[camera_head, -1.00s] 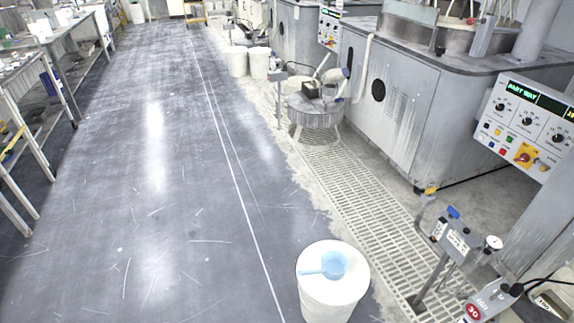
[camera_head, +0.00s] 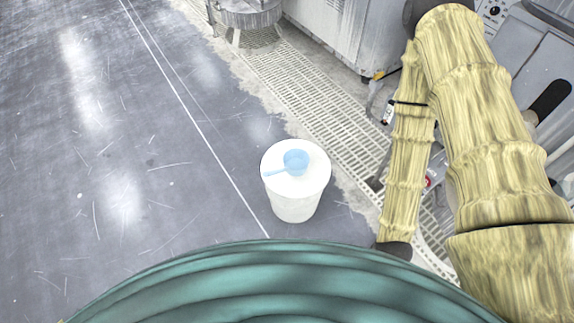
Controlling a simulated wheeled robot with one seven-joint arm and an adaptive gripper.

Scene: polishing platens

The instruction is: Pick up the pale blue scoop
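The pale blue scoop (camera_head: 295,161) lies on the round white lid of a white bucket (camera_head: 296,206). Its cup is near the middle of the lid and its handle points left, to the lid's left side. The bucket stands on the floor just beyond the teal part of my body. My arm, in a yellowish cover, comes in at the right of the view. My gripper cannot be made out in the view.
A floor grating (camera_head: 311,101) runs diagonally behind and to the right of the bucket. A grey machine cabinet (camera_head: 337,32) stands at the top. A round grey stand (camera_head: 250,14) is at the top edge. The grey floor (camera_head: 110,150) on the left is clear.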

